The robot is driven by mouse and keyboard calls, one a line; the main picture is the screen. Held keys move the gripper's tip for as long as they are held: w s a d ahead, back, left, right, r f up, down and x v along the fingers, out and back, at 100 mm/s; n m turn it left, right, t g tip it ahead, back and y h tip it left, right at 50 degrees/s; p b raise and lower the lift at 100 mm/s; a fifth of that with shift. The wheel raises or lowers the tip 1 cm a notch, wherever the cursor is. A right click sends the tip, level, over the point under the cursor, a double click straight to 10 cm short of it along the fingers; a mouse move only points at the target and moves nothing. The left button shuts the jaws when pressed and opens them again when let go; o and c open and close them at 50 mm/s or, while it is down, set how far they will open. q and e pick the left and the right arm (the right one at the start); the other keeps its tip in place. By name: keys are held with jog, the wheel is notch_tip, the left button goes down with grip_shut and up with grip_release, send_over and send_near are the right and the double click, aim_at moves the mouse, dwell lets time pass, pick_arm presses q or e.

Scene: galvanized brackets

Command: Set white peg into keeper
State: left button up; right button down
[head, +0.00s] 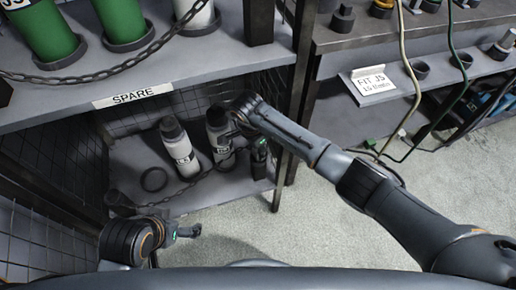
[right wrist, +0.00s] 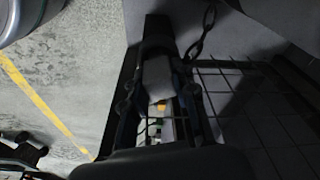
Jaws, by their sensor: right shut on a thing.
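In the right wrist view a pale block, which looks like the white peg (right wrist: 157,82), sits between the fingers of my right gripper (right wrist: 158,98), which is shut on it. A dark upright part (right wrist: 157,34), possibly the keeper, lies just beyond the peg; I cannot tell whether they touch. A chain (right wrist: 208,18) hangs beside the peg. In the head view my right gripper (head: 259,152) is at the right front of the lower shelf, and the peg cannot be made out. My left gripper (head: 190,231) is low at the left, away from the peg; its jaws are unclear.
The upper shelf (head: 220,62) has a SPARE label (head: 133,96). A workbench (head: 340,35) stands right; the floor (head: 290,225) is clear.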

jog(key=shift+f, duration=0.25)
pick_arm(q)
jog(key=shift+w+d+t, duration=0.15)
jog(key=shift+w+t, duration=0.15)
jog(key=shift+w, duration=0.15)
pick_arm(e)
jog(key=c, duration=1)
grip_release()
jog(key=r, duration=0.5)
jog(key=a+r, duration=0.1)
jog(key=r, duration=0.1)
jog(key=shift+s+r, duration=0.25)
jog(key=shift+s, duration=0.1)
